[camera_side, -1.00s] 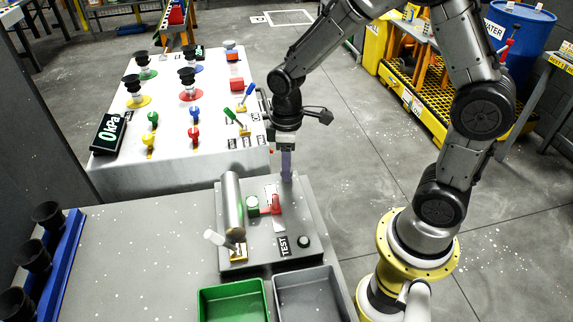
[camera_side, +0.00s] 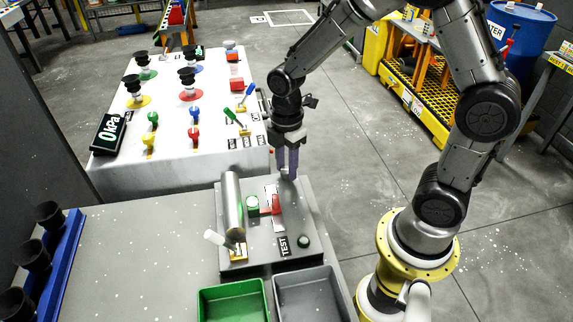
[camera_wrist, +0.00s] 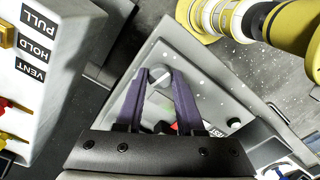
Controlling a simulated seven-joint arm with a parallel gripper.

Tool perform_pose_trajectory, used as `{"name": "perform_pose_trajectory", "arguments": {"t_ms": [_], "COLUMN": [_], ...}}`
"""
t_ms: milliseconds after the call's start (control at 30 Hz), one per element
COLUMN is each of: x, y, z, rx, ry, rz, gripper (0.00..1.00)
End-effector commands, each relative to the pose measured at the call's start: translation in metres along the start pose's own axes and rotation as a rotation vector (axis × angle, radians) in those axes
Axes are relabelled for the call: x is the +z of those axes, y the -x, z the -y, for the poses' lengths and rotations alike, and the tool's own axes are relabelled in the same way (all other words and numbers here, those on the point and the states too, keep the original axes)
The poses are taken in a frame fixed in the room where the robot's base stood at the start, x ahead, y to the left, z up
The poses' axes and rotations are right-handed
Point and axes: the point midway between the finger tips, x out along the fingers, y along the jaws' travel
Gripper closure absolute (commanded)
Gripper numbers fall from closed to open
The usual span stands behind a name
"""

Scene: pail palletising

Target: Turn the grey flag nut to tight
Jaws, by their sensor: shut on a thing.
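My gripper (camera_side: 288,177) points down at the far right corner of the grey fixture plate (camera_side: 262,246). In the wrist view its two purple fingers (camera_wrist: 161,72) are shut on the grey flag nut (camera_wrist: 160,78), a small pale grey piece between the fingertips. In the side view the fingertips hide most or all of the nut. Its marks and exact angle cannot be read.
The plate also carries a metal cylinder (camera_side: 233,205), a red handle (camera_side: 275,205), a white-tipped lever (camera_side: 214,238) and a green button (camera_side: 303,242). A green bin (camera_side: 233,301) and a grey bin (camera_side: 308,296) stand in front. A white control panel (camera_side: 200,165) stands behind.

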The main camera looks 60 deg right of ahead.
Motion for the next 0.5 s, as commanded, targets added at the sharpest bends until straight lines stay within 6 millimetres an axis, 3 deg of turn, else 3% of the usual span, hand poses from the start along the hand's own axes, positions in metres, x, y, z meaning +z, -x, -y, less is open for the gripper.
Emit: {"name": "perform_pose_trajectory", "arguments": {"t_ms": [500], "x": [-0.0007], "y": [0.0022], "z": [-0.0013], "rx": [0.005], "ry": [0.074], "rz": [-0.002], "gripper": [1.00]}}
